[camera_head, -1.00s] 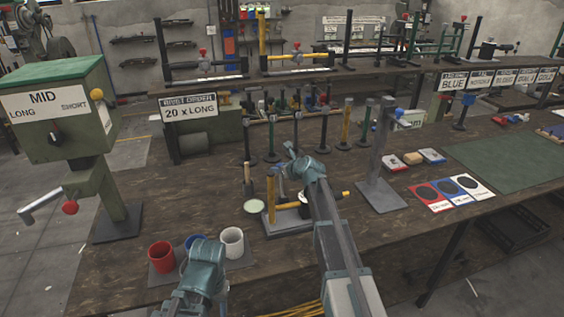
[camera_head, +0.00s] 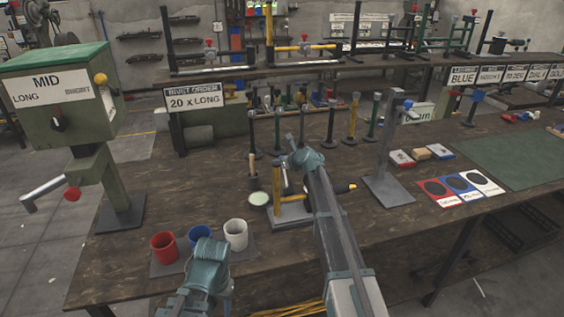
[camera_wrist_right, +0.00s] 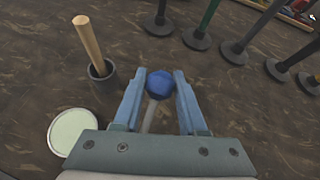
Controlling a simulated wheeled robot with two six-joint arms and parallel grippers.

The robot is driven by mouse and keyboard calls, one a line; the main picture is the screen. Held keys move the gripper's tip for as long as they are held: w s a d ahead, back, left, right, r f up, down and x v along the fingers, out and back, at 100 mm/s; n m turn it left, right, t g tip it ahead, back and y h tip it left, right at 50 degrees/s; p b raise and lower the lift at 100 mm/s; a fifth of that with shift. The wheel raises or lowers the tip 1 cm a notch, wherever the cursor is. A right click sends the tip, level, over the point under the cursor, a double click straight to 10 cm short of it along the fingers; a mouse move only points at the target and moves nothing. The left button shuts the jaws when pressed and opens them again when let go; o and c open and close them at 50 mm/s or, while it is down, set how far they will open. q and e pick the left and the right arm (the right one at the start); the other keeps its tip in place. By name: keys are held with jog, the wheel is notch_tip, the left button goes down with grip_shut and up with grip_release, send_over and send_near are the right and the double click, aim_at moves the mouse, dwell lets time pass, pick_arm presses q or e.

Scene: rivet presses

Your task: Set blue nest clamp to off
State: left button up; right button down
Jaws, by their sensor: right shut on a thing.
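My right gripper (camera_wrist_right: 160,88) is closed around a blue ball knob (camera_wrist_right: 159,83) on a pale lever rod (camera_wrist_right: 149,116). In the head view the right gripper (camera_head: 287,182) is over the small fixture with a grey base (camera_head: 290,216) and yellow parts (camera_head: 277,202), at the middle of the bench. My right arm hides part of this fixture, and the knob is hard to make out there. My left arm shows at the bottom of the head view, but its gripper cannot be made out.
Red (camera_head: 163,246), blue (camera_head: 199,235) and white (camera_head: 236,235) cups stand front left. A pale green disc (camera_head: 258,198) and a pot with a wooden handle (camera_head: 253,171) are left of the fixture. Several posts (camera_head: 352,120) stand behind; a grey stand (camera_head: 388,150) is on the right.

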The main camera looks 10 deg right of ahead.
dwell(0.3)
jog(key=shift+c, duration=2.4)
grip_release()
jog(key=shift+f, duration=0.1)
jog(key=p+v, duration=0.7)
jog(key=v, duration=0.7)
jog(key=shift+f, duration=0.1)
